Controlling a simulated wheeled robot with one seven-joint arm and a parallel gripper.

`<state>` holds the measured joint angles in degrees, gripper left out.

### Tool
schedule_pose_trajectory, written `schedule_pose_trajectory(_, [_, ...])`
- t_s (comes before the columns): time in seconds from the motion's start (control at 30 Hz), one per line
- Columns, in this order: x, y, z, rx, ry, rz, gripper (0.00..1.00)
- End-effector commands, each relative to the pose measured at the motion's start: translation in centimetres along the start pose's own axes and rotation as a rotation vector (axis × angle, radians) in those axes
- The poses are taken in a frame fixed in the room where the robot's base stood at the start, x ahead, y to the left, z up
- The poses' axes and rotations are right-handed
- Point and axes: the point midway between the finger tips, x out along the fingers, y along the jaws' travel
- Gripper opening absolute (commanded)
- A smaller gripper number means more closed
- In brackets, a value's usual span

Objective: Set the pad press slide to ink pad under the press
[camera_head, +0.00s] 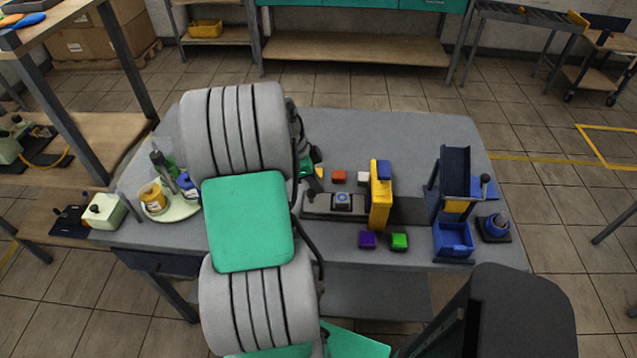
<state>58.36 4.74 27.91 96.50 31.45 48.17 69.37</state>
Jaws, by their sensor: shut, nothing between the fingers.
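The pad press (380,196) is a yellow upright with a blue top, standing over a dark flat rail on the grey table. My gripper (316,186) is shut and empty near the left end of the rail, left of the slide. My arm hides part of it, and contact with the slide or rail is unclear.
Red (339,176) and white blocks lie behind the rail; purple (367,240) and green (399,241) blocks lie in front. A dark chute with a blue bin (453,240) stands right. A plate with jars (170,206) is left. The table's back is clear.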

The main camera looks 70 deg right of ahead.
Motion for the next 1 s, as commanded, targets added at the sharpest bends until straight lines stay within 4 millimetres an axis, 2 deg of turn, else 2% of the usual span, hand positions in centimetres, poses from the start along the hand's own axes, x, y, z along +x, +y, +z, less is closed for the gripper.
schedule_pose_trajectory(0.03, [-2.2,-0.4,0.0,-0.007,-0.008,-0.015,0.0])
schedule_pose_trajectory(0.1, [-3.8,-0.4,-0.2,-0.006,-0.008,-0.015,0.0])
schedule_pose_trajectory(0.33, [-7.9,0.0,-0.9,0.004,-0.006,-0.009,0.0])
schedule_pose_trajectory(0.5, [-8.9,0.1,-0.8,0.002,-0.005,-0.008,0.0])
schedule_pose_trajectory(0.93, [-8.9,0.1,-0.6,-0.004,-0.004,-0.009,0.0])
schedule_pose_trajectory(1.0, [-10.4,0.1,1.1,-0.097,-0.018,-0.043,0.0])
